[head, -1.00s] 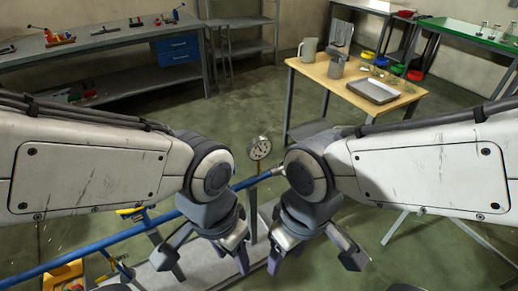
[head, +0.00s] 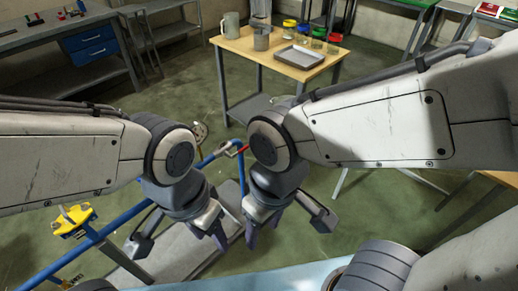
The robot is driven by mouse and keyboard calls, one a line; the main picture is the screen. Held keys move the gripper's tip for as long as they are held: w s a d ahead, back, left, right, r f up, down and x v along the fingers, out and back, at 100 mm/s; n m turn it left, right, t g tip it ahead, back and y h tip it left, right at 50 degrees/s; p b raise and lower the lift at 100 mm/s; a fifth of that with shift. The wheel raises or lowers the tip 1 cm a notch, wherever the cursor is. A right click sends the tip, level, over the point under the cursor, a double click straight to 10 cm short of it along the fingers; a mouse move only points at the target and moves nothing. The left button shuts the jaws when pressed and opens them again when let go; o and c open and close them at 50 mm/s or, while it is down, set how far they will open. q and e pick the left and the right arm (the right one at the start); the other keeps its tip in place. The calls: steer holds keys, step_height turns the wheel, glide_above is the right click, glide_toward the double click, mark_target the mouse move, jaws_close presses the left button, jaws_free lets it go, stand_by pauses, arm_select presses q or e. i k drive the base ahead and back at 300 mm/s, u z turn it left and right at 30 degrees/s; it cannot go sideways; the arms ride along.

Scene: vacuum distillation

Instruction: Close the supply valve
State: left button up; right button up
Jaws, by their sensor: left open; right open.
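A blue pipe (head: 125,217) runs from the lower left up towards the middle. A fitting with a small red handle (head: 242,150) sits at its upper right end, partly hidden by my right arm. I cannot tell which is the supply valve. My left gripper (head: 182,236) is open and empty, just right of the pipe and above a grey platform. My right gripper (head: 287,222) is open and empty, below and right of the red handle. Neither gripper touches either handle.
A wooden table (head: 300,68) with a mug, jars and a grey tray stands behind. A workbench (head: 40,40) with blue drawers is at the back left. Green floor lies between.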

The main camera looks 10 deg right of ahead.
mark_target(247, 147)
steer(key=z, duration=0.55)
steer(key=i, duration=1.25)
steer(key=u, duration=0.7)
